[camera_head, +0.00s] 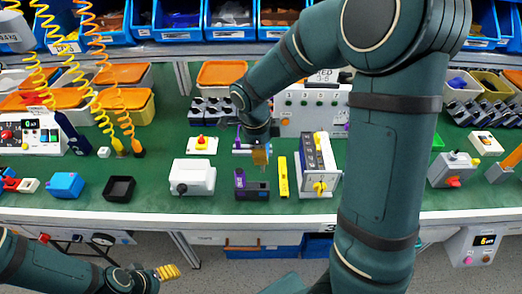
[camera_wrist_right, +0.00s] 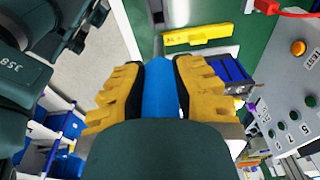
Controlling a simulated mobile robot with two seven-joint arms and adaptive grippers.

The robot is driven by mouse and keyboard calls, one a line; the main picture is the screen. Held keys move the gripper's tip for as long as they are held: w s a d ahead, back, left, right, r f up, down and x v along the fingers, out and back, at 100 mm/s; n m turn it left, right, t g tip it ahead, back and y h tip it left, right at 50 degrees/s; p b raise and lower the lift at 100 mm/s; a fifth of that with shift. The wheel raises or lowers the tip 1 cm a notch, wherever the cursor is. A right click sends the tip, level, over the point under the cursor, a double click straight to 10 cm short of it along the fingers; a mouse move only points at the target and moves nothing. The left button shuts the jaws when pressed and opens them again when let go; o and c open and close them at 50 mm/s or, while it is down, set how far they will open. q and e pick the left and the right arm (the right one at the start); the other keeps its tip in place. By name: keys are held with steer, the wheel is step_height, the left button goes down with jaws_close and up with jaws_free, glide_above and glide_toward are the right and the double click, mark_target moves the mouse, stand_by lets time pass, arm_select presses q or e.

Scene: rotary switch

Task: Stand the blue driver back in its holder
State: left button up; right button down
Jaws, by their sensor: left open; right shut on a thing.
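The blue driver (camera_wrist_right: 160,90) is between the yellow fingers of my right gripper (camera_wrist_right: 160,85), which is shut on it. In the head view my right gripper (camera_head: 260,156) points down over the bench, just above and behind a dark purple block (camera_head: 240,184) near the front edge, which looks like the holder. A blue-purple block beside the fingers in the wrist view (camera_wrist_right: 229,68) seems to be the same one. My left gripper (camera_head: 167,272) is open and empty, low in front of the bench.
A yellow bar (camera_head: 283,177) lies right of the purple block, then a white switch box (camera_head: 318,165). A white box (camera_head: 193,177) stands to the left. A grey button panel (camera_head: 310,110) is behind.

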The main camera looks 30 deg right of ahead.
mark_target(262, 171)
steer(key=shift+f, duration=0.1)
step_height(262, 171, down, 4)
steer(key=b, duration=0.3)
steer(key=shift+f+b, duration=0.1)
steer(key=shift+b, duration=0.25)
steer(key=shift+f+b, duration=0.6)
steer(key=shift+f, duration=0.2)
steer(key=shift+f+b, duration=1.85)
steer(key=shift+f, duration=0.65)
steer(key=shift+f, duration=0.3)
steer(key=shift+f, duration=0.35)
steer(key=shift+f, duration=0.45)
